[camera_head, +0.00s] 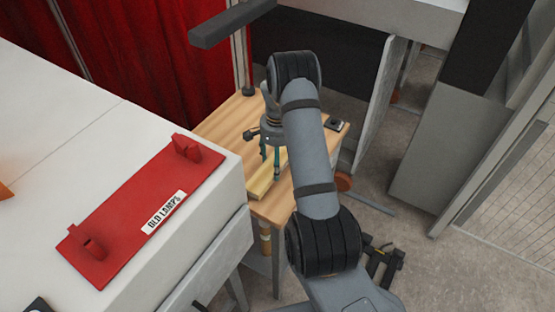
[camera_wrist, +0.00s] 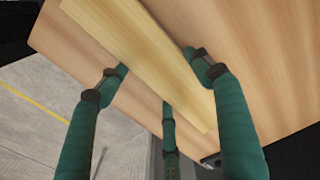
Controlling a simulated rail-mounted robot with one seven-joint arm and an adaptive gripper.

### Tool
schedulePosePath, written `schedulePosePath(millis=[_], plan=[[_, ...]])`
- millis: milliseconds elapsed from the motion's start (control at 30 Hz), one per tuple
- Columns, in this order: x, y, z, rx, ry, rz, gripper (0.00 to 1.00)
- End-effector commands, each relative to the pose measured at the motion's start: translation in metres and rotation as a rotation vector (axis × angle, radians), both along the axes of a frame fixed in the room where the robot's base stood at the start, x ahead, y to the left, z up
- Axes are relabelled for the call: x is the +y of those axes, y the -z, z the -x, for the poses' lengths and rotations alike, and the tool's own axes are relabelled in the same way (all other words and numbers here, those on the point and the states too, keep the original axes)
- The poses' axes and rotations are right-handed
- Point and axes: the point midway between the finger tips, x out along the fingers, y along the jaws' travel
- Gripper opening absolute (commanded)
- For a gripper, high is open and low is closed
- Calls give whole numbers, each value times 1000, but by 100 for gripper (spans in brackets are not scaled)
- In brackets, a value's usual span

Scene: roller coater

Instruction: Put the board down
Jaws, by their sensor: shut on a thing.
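The board is a pale yellow wooden plank (camera_head: 261,184), seen in the head view at the small wooden table (camera_head: 224,126). In the wrist view the board (camera_wrist: 140,52) runs diagonally from upper left to lower right, over the tabletop (camera_wrist: 72,40). My gripper (camera_head: 270,160) points down at the board and is shut on it. Its teal fingers show in the wrist view (camera_wrist: 157,64), on both sides of the board, with a third finger below. The board is at or just above the tabletop; I cannot tell whether it touches.
A white cabinet (camera_head: 90,130) with a red plate labelled "OLD LAMPS" (camera_head: 142,215) stands at left. A post with a grey bar (camera_head: 230,24) rises at the table's back. A small dark object (camera_head: 337,124) sits at the table's right corner. Red curtain (camera_head: 140,50) hangs behind.

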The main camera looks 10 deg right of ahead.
Motion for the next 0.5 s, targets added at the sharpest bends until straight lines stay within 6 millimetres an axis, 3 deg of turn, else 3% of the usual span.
schedulePosePath(millis=[400,433,500], plan=[[-1,7,-1,-2,0,1,33],[0,6,0,-1,0,0,67],[-1,5,0,-1,0,0,71]])
